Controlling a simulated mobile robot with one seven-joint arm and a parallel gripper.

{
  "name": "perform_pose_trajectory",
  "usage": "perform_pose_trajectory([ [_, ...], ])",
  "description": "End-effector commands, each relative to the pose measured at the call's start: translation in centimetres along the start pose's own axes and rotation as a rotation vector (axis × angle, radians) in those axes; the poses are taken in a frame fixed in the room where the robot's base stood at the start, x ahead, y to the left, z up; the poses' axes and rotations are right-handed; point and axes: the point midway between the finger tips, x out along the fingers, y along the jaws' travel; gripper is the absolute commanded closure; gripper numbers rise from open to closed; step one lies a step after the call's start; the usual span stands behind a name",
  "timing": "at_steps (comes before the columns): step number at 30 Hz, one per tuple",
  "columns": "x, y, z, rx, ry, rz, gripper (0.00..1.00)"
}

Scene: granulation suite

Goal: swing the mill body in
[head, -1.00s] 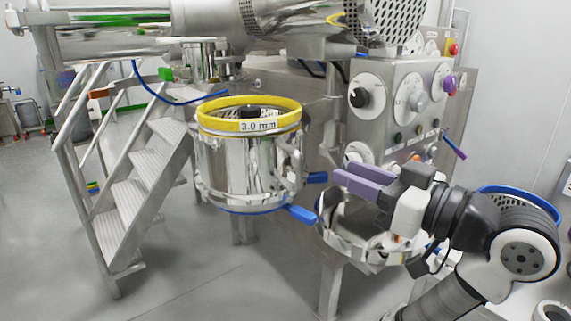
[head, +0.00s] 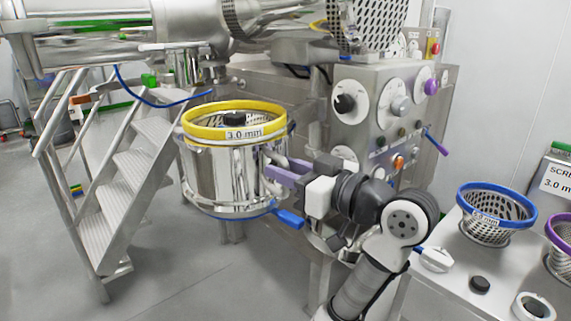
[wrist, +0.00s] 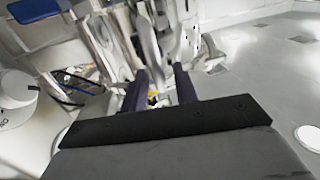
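The mill body (head: 212,178) is a shiny steel drum with a yellow-rimmed screen (head: 205,132) labelled "3.0 mm" seated in its top. It hangs out to the left of the control cabinet. My gripper (head: 274,172) has purple fingers and reaches the right side of the drum, at its steel handle. In the wrist view the two fingers (wrist: 160,82) stand apart, with bright steel bars close ahead of the tips. Whether the fingers touch the handle is unclear. A blue lever (head: 288,219) sticks out from the drum's lower right, below my gripper.
The control cabinet (head: 372,105) with knobs stands behind my arm. Metal steps (head: 135,165) stand left of the drum. A bench at right holds a blue-rimmed screen (head: 495,215) and a purple-rimmed one (head: 561,240). The floor in front of the drum is clear.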

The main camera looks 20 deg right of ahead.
Motion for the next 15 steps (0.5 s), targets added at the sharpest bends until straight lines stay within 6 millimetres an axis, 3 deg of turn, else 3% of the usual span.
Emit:
perform_pose_trajectory([
  [11, 0.55, -0.02, 0.03, 0.000, 0.000, 0.000, 0.72],
  [15, 0.53, -0.03, 0.02, -0.001, 0.000, -0.001, 0.90],
])
